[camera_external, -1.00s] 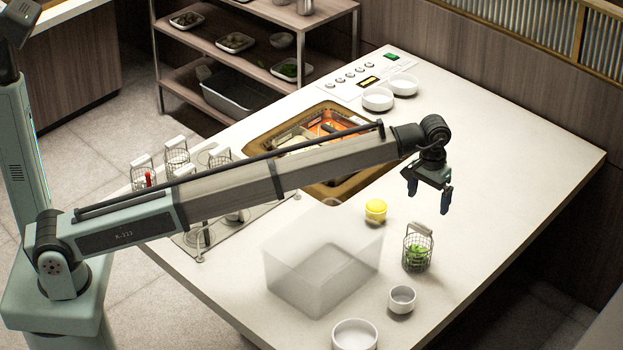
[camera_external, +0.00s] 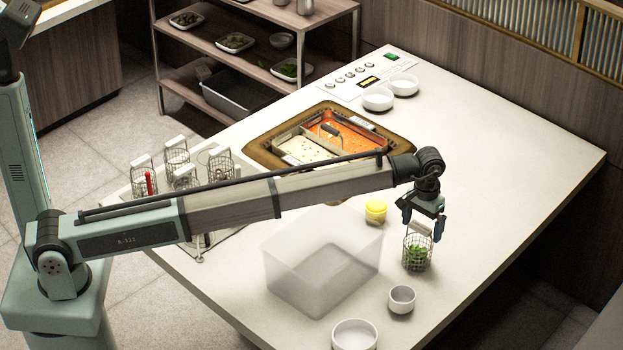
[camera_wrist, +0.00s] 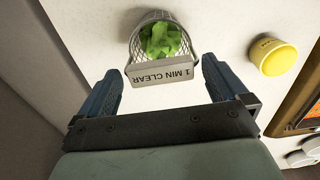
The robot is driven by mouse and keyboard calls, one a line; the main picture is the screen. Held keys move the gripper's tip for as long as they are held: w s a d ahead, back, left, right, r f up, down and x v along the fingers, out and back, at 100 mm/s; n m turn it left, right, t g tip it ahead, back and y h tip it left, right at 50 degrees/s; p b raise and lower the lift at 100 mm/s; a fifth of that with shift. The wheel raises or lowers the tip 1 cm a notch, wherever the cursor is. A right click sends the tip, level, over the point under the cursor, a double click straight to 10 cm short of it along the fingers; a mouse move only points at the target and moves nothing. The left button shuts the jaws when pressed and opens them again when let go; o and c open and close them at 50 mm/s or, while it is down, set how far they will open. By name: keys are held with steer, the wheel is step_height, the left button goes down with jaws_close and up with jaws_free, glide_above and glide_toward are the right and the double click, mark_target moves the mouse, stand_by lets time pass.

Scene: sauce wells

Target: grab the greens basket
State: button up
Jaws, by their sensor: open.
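The greens basket (camera_external: 417,256) is a small wire basket with green leaves inside, standing upright on the white counter. Its pale handle tag (camera_wrist: 164,77) reads "1 MIN CLEAR" in the wrist view, and the leaves (camera_wrist: 161,41) show behind it. My gripper (camera_external: 423,228) is open and sits just above the basket's handle in the external view. In the wrist view, my gripper's two dark fingers (camera_wrist: 160,78) are spread to either side of the tag, apart from it. Nothing is held.
A yellow-topped round container (camera_external: 376,210) stands left of the basket, also in the wrist view (camera_wrist: 273,57). A clear bin (camera_external: 318,275) lies further left. White bowls (camera_external: 402,299) stand in front. The two-part sauce pot (camera_external: 322,140) is further back. The counter's right side is clear.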

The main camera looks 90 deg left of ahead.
mark_target(419, 242)
steer(key=f, duration=0.4)
steer(key=shift+s+d, duration=0.15)
steer(key=shift+s, duration=0.1)
steer(key=shift+c, duration=0.4)
steer(key=c, duration=1.2)
steer(key=shift+c, duration=0.6)
steer(key=shift+r, duration=0.15)
